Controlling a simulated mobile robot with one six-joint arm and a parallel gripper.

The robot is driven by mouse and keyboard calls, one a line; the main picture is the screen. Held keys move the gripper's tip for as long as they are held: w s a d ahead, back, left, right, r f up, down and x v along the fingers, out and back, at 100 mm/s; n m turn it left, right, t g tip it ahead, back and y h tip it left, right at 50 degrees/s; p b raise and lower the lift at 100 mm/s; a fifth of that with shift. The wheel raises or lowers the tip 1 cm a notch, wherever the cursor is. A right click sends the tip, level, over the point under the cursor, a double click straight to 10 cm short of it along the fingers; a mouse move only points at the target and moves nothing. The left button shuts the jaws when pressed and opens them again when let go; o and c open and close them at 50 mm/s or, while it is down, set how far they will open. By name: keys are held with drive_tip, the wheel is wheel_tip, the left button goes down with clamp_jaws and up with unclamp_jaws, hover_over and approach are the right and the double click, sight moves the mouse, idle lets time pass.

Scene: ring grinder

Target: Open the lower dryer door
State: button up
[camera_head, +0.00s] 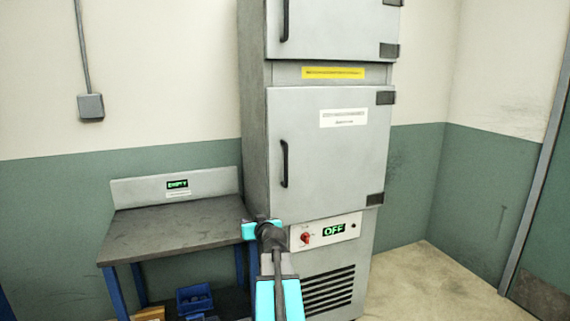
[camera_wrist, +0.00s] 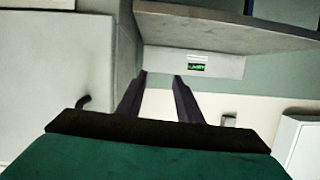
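The lower dryer door (camera_head: 335,185) is a grey panel that looks shut, with hinges (camera_head: 385,98) on its right edge. Its black vertical handle (camera_head: 285,163) is near the left edge. My arm reaches up in front of the dryer's lower left, below the handle, and hides part of the control panel's left side. My gripper (camera_wrist: 160,78) shows in the wrist view with two dark fingers apart and nothing between them. The wrist view is upside down; the dryer (camera_wrist: 55,60) fills its left, and a dark hooked piece (camera_wrist: 80,104), apparently a handle end, lies left of the fingers.
A dark-topped table (camera_head: 175,235) with a green EMPTY sign (camera_head: 178,184) stands left of the dryer, with blue bins (camera_head: 195,298) below. A control panel (camera_head: 340,231) reading OFF has a red knob (camera_head: 306,238). The upper door (camera_head: 325,28) is shut. Floor is clear at right.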

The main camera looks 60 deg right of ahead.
sight(285, 163)
drive_tip(key=s+d+r+h, duration=0.1)
drive_tip(key=s+d+r, duration=0.2)
drive_tip(key=r, duration=0.3)
drive_tip(key=s+d+r+m+h, duration=0.1)
drive_tip(key=s+d+r+h, duration=0.1)
drive_tip(key=s+d+r, duration=0.1)
drive_tip(key=s+d+r+m+h, duration=0.1)
drive_tip(key=s+d+r, duration=0.3)
drive_tip(key=r, duration=0.4)
drive_tip(key=shift+s+r+h+p, duration=0.3)
drive_tip(key=shift+s+h+p, duration=0.15)
drive_tip(key=shift+s+h, duration=0.2)
drive_tip(key=shift+w, duration=0.1)
drive_tip(key=shift+p+x, duration=1.9)
drive_tip(key=shift+x, duration=4.9)
drive_tip(key=shift+f, duration=0.1)
clamp_jaws()
drive_tip(key=shift+a+f, duration=0.1)
drive_tip(key=shift+a, duration=0.15)
drive_tip(key=shift+d, duration=0.1)
